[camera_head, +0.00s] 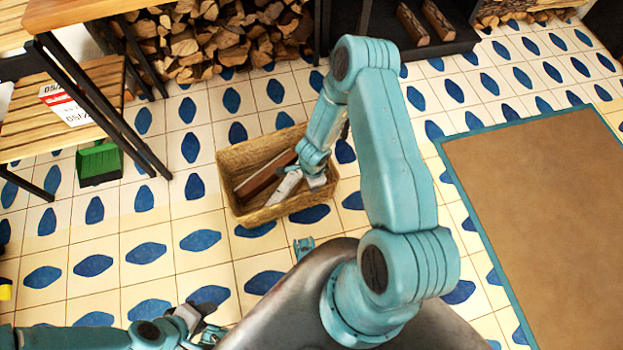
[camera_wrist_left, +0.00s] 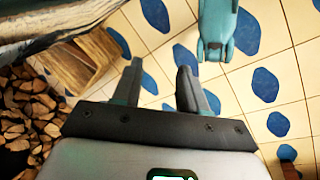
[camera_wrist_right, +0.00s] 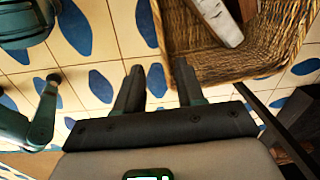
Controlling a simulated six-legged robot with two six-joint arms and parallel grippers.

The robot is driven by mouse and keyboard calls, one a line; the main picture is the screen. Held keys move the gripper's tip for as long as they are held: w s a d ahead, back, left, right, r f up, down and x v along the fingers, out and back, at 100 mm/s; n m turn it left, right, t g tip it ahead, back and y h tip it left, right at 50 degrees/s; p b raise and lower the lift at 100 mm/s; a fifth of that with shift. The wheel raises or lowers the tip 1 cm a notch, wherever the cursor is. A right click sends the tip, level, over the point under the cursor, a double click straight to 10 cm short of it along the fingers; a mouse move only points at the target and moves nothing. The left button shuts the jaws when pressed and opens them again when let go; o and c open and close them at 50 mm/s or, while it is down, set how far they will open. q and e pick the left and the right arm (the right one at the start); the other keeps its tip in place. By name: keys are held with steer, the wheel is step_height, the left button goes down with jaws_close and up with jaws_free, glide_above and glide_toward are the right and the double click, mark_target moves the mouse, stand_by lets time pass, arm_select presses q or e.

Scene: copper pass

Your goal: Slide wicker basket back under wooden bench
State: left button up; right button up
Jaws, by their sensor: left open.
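The wicker basket (camera_head: 250,215) stands on the tiled floor near the middle of the head view, with a brown log and a pale log inside. Its near side also shows in the right wrist view (camera_wrist_right: 225,72). The slatted wooden bench (camera_head: 32,118) with black legs is at the left. My right gripper (camera_head: 318,180) is at the basket's right side in the head view, its fingertips hidden there. In the right wrist view its fingers (camera_wrist_right: 158,82) are apart and empty. My left gripper (camera_head: 208,322) is open and empty low at the left (camera_wrist_left: 160,85), apart from the basket.
A firewood pile (camera_head: 215,35) is behind the basket. A brown mat (camera_head: 545,200) lies right.

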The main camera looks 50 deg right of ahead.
arm_select(q)
step_height(320, 180, down, 6)
steer(key=w+a+b, duration=0.1)
steer(key=b, duration=0.5)
steer(key=shift+w+a+n, duration=0.15)
steer(key=shift+w+n, duration=0.05)
steer(key=shift+n, duration=0.1)
arm_select(e)
steer(key=f, duration=1)
steer(key=w+f, duration=0.1)
steer(key=f, duration=0.3)
steer(key=shift+w+d+f, duration=0.1)
steer(key=shift+d+f, duration=0.15)
steer(key=shift+f, duration=0.15)
jaws_close()
